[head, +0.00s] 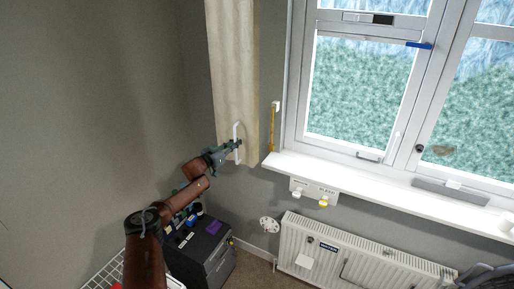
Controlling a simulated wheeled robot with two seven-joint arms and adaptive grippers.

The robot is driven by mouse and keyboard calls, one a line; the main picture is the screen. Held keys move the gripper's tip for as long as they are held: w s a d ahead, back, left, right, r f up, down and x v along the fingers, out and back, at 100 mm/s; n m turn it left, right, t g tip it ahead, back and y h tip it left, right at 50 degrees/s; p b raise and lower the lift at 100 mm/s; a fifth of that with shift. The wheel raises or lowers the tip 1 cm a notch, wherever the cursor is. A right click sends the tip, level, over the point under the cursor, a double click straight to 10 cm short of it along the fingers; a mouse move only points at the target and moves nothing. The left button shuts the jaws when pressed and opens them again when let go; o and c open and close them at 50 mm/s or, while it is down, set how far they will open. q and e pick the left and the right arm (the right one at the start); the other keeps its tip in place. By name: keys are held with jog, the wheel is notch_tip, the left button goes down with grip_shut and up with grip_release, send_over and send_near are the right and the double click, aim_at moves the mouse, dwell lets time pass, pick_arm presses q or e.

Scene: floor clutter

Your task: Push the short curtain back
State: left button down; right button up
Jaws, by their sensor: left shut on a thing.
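The short cream curtain (232,60) hangs left of the window, from the top of the view down to about sill height. A white upright handle (237,131) shows at its lower part. My left arm reaches up from the bottom left. My left gripper (236,146) is at this handle, at the curtain's lower end, and is shut on it; the fingertips are small, so the exact contact is hard to see. A yellow strap (272,130) hangs from a white wall hook (276,106) right of the curtain. My right gripper is not in view.
The window sill (380,184) runs right of the curtain, with a white radiator (355,255) below. A dark box (205,250) with small items on it stands under my left arm. A white wire rack (105,272) is at bottom left. The left wall is bare.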

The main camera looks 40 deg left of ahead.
pick_arm(q)
jog(key=shift+s+a+r, duration=0.1)
jog(key=shift+a, duration=0.2)
jog(key=shift+a, duration=0.1)
jog(key=c, duration=2)
grip_release()
jog(key=shift+s, duration=6)
